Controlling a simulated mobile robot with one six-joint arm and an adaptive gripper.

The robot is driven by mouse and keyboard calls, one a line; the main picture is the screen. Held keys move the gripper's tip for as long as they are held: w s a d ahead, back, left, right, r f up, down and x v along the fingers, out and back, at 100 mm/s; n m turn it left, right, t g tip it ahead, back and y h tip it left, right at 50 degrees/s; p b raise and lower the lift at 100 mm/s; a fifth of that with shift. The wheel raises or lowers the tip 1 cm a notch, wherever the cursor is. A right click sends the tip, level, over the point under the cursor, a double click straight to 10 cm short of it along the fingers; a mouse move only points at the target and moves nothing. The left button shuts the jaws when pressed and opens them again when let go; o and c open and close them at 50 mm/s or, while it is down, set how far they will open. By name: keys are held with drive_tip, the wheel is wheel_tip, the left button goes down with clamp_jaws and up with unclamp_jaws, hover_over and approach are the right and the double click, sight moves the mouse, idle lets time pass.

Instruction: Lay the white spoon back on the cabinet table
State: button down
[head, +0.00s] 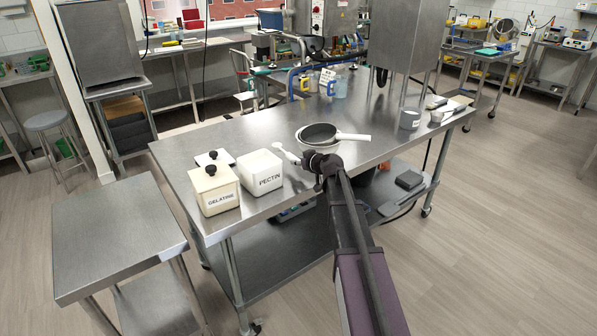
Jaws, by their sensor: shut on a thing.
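A white spoon (286,153) sticks out to the left of my gripper (313,160), its bowl end pointing left. My gripper is shut on the spoon's other end, and the fingers hide that part. It is over the front part of the long steel table (258,218), which bears a tall steel cabinet (413,40) at its back right. I cannot tell how far the spoon is above the tabletop. A pan with a dark inside and a white handle (320,133) is just behind my gripper, resting on a light pot (312,147).
A white PECTIN box (261,172) and a cream GELATINE box (214,190) stand left of the spoon, with a lid (213,158) behind. Bare steel lies between pan and cup. A lower steel table (117,231) is at front left.

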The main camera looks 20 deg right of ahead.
sight(299, 175)
drive_tip(key=shift+f, duration=0.15)
drive_tip(key=shift+f+b, duration=1.75)
drive_tip(key=shift+b, duration=0.15)
drive_tip(key=shift+f, duration=0.2)
drive_tip(key=shift+c, duration=2.3)
unclamp_jaws()
drive_tip(key=shift+r, duration=0.2)
drive_tip(key=shift+s+d+r, duration=0.1)
drive_tip(key=shift+s+r, duration=0.05)
drive_tip(key=shift+s, duration=0.05)
drive_tip(key=p+v, duration=0.4)
drive_tip(key=v, duration=0.7)
drive_tip(key=shift+s+p, duration=0.3)
drive_tip(key=shift+p, duration=0.05)
drive_tip(key=shift+d, duration=0.1)
